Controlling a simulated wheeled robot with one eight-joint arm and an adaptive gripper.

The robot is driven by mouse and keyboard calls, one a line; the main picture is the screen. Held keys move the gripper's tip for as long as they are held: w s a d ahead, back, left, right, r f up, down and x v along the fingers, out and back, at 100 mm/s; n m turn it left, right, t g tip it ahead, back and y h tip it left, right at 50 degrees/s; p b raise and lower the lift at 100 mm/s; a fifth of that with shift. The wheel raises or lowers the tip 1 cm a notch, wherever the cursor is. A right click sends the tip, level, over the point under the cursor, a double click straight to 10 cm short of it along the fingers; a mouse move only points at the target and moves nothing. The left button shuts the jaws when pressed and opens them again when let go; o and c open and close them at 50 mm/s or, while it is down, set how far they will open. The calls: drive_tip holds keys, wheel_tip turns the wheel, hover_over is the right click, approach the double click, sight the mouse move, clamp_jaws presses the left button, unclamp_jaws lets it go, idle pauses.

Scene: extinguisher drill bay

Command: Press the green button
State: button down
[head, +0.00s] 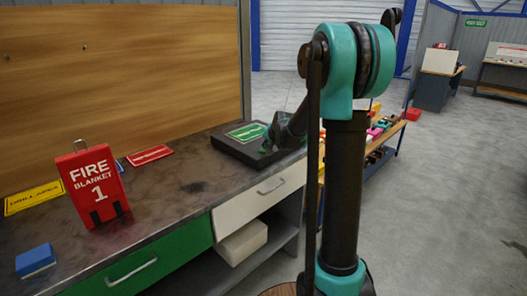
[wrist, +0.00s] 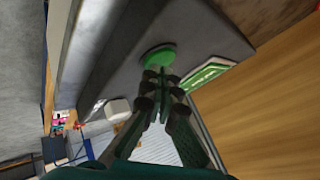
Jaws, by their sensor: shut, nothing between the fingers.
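The round green button (wrist: 160,57) sits on a dark grey panel box (wrist: 205,30) in the wrist view, beside a green and white label (wrist: 208,72). In the head view the panel box (head: 226,148) stands on the workbench's right end, with the green label (head: 247,132) on top. My gripper (wrist: 162,76) is shut and empty. Its fingertips are right at the button's near edge in the wrist view and hide part of it. I cannot tell whether they touch it. In the head view my gripper comes down over the box's right side.
The workbench (head: 175,195) carries a red fire blanket case (head: 92,185), a blue block (head: 35,260), a yellow sign (head: 33,197) and a red sign (head: 150,155). A wooden board (head: 120,70) stands behind. Open floor (head: 450,190) lies to the right.

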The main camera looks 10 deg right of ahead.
drive_tip(key=shift+r, duration=0.15)
drive_tip(key=shift+r, duration=3)
